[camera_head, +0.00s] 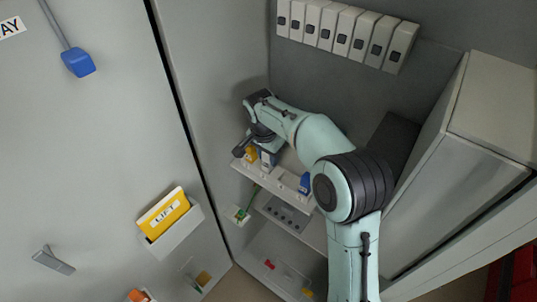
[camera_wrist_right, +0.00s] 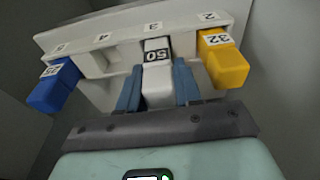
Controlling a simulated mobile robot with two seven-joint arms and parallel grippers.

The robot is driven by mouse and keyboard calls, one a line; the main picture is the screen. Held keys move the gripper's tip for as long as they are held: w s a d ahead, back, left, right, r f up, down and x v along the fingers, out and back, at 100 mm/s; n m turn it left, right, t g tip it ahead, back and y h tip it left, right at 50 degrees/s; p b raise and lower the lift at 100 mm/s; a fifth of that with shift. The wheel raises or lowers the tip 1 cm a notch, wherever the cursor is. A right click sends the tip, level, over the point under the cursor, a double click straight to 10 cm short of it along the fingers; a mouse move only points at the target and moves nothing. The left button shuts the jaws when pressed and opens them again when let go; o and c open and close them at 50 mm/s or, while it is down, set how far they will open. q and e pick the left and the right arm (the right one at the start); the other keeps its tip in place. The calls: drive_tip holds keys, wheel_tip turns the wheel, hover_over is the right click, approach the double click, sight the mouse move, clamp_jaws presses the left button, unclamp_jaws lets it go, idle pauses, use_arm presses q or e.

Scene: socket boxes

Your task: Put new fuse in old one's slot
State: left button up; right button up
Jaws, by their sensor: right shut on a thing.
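My right gripper (camera_head: 268,160) is at the white fuse shelf (camera_head: 285,178) in the cabinet. In the right wrist view its two blue fingers (camera_wrist_right: 157,88) are shut on a white fuse (camera_wrist_right: 157,72) labelled 50. This fuse is in line with slot 3 of the shelf (camera_wrist_right: 120,35); I cannot tell whether it is fully seated. A yellow fuse (camera_wrist_right: 223,60) labelled 32 is at slot 2, to the right. A blue fuse (camera_wrist_right: 54,88) is at the left end. Slot 4, between the blue and white fuses, looks empty. My left gripper is not in view.
A row of grey switch modules (camera_head: 340,35) hangs above. Lower shelves (camera_head: 290,217) hold small parts. The door on the left carries a yellow LIFT booklet (camera_head: 163,214) in a holder and a blue box (camera_head: 78,63) on a cable. A grey cabinet (camera_head: 455,200) stands at right.

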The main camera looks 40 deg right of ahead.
drive_tip(key=shift+f, duration=0.35)
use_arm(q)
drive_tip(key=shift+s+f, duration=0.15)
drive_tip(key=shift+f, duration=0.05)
use_arm(e)
drive_tip(key=o, duration=1.1)
drive_tip(key=shift+c, duration=0.2)
drive_tip(key=shift+r, duration=0.1)
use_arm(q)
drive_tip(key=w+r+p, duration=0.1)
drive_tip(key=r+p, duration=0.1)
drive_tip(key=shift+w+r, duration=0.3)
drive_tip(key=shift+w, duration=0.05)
use_arm(e)
wheel_tip(320, 180, up, 13)
drive_tip(key=a, duration=0.2)
drive_tip(key=shift+s, duration=0.3)
